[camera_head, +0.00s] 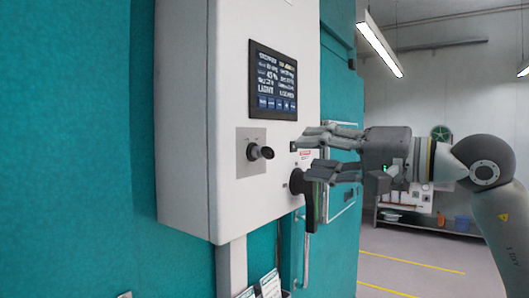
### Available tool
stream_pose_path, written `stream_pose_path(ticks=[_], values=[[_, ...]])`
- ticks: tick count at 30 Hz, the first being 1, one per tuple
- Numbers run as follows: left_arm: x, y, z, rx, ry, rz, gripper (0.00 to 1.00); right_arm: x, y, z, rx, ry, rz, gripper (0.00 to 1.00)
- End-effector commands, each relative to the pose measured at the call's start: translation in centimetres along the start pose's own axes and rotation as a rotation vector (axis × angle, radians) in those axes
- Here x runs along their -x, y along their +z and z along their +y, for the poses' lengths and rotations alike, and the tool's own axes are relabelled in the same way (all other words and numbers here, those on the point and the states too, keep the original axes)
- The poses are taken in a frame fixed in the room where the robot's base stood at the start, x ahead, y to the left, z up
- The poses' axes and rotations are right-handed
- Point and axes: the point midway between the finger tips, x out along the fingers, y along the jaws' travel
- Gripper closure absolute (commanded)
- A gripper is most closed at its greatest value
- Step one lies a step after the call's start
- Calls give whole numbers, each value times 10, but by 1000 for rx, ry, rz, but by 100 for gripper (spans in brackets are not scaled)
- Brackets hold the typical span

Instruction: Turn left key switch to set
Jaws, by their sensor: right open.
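A light grey control box (190,110) is fixed to a teal chamber wall. Its front carries a dark display screen (272,82) with text and a row of blue buttons. Below the screen, a black key switch (260,152) sticks out from a square grey plate. A dark round knob or handle (298,181) sits lower right on the panel. My right gripper (309,160) is open at the panel's right edge, right of the key switch and apart from it. Its lower finger overlaps the dark handle in the picture; contact cannot be told. My left gripper is not in view.
A vertical metal door handle (307,247) is below the box. Paper cards (270,284) stand at the bottom edge. A shelf (440,225) with containers is at the back right. The floor with yellow lines (410,265) looks clear.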

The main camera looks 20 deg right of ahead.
Motion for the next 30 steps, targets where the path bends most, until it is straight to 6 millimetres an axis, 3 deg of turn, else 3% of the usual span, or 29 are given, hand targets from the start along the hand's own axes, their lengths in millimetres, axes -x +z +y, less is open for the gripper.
stream_pose_path(ticks=[15,21,30], values=[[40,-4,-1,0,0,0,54,-87,0,-3,-9,-2,-7,54],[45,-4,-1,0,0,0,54,-103,0,-1,-7,-2,-4,54],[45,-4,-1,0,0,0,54,-105,1,0,-7,-2,-4,54]])
